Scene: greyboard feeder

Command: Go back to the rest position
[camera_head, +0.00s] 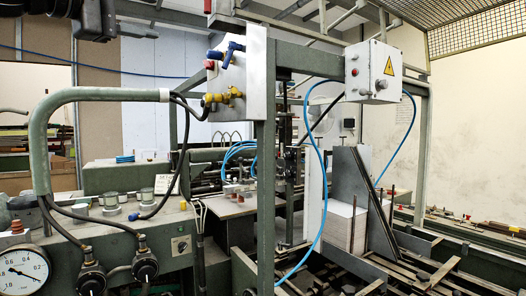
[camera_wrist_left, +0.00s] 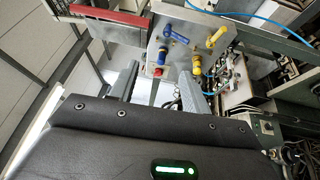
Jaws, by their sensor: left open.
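My left gripper (camera_wrist_left: 160,78) shows in the left wrist view with its two grey fingers apart and nothing between them. Beyond the fingers is the grey valve panel (camera_wrist_left: 160,42) with blue, yellow and red fittings; the gripper appears apart from it. In the head view a dark part at the top left corner looks like my left arm; its fingers cannot be made out there. The same valve panel (camera_head: 242,95) hangs on a green post in the head view. My right gripper is in neither view.
A white switch box (camera_head: 372,72) with a warning sign hangs at the upper right. Below it a stack of pale sheets (camera_head: 345,228) stands against a grey plate (camera_head: 350,178). A bent green pipe (camera_head: 40,135) and a pressure gauge (camera_head: 24,272) are at the left. Blue hoses cross the middle.

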